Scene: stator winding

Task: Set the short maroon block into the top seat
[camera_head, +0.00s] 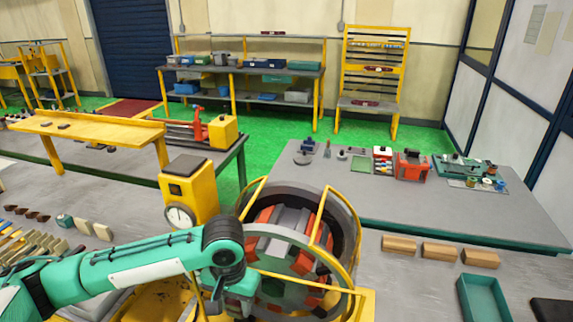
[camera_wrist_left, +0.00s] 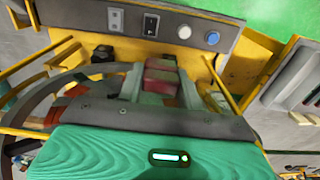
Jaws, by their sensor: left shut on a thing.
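My left gripper (camera_wrist_left: 161,84) is shut on a short maroon block (camera_wrist_left: 160,76), seen between the two grey fingers in the left wrist view. In the head view the left gripper (camera_head: 238,290) is low at the front left side of the stator, and the block cannot be made out there. The stator (camera_head: 345,222) is a large grey ring in a yellow frame, with red and grey blocks around its inside. The top seat cannot be told apart clearly. My right gripper is not in view.
A yellow box with a round gauge (camera_head: 180,215) stands left of the ring. Yellow frame bars (camera_head: 322,215) cross the ring's front. A grey table (camera_head: 345,190) with tools is behind. Wooden blocks (camera_head: 440,252) and a green tray (camera_head: 484,298) lie at the right.

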